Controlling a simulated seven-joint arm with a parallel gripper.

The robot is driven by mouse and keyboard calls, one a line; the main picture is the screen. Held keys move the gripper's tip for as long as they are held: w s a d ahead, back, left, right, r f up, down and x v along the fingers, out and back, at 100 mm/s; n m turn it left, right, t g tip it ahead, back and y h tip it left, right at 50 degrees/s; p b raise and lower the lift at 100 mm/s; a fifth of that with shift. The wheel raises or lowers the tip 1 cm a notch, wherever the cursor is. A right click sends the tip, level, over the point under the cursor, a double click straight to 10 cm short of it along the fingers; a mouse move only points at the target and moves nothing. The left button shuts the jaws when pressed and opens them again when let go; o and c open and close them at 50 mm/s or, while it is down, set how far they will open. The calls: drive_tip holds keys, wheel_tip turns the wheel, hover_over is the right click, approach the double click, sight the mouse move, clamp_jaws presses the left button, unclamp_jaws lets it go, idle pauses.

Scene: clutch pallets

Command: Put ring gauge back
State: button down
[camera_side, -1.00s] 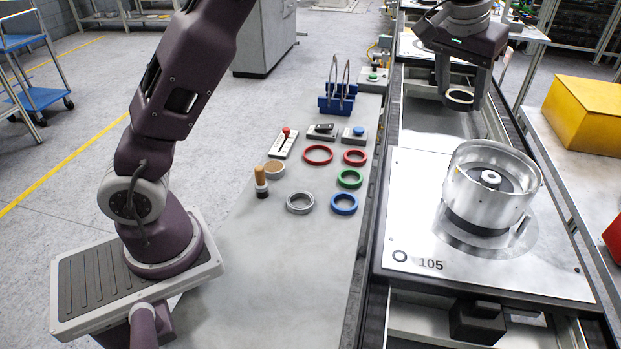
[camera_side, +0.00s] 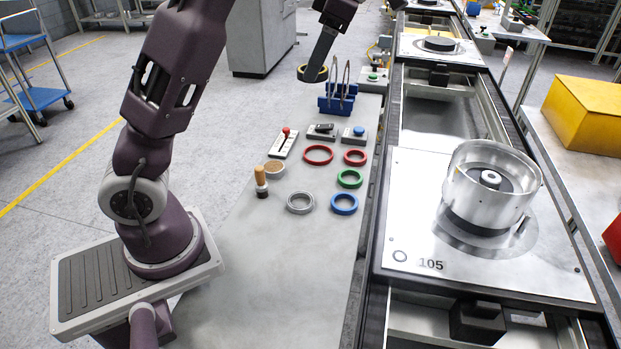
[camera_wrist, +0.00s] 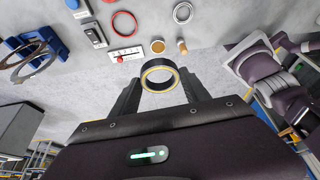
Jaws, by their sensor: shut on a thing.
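My gripper (camera_side: 314,70) is shut on a black ring with a yellow inner edge, the ring gauge (camera_side: 312,81). It holds the ring in the air, and in the side view they appear just left of the blue rack. In the wrist view the ring gauge (camera_wrist: 160,61) sits between both fingertips of my gripper (camera_wrist: 161,82), its opening facing the camera. On the grey bench (camera_side: 245,265) lie a large red ring (camera_side: 318,163), a small red ring (camera_side: 355,164), a green ring (camera_side: 349,187), a blue ring (camera_side: 344,212) and a grey metal ring (camera_side: 300,211).
A blue rack (camera_side: 337,105) holds upright metal rings. Control boxes (camera_side: 321,132), a wooden-handled tool (camera_side: 261,178) and a small tan-filled dish (camera_side: 275,170) stand on the bench. Pallet 105 (camera_side: 415,220) carries a metal drum (camera_side: 490,210) on the conveyor. The near bench is clear.

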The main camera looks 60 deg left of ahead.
sight(308, 178)
drive_tip(key=f, duration=2.5)
drive_tip(key=shift+s+a+f, duration=0.1)
drive_tip(key=shift+s, duration=0.1)
drive_tip(key=shift+f, duration=0.1)
drive_tip(key=c, duration=0.8)
unclamp_jaws()
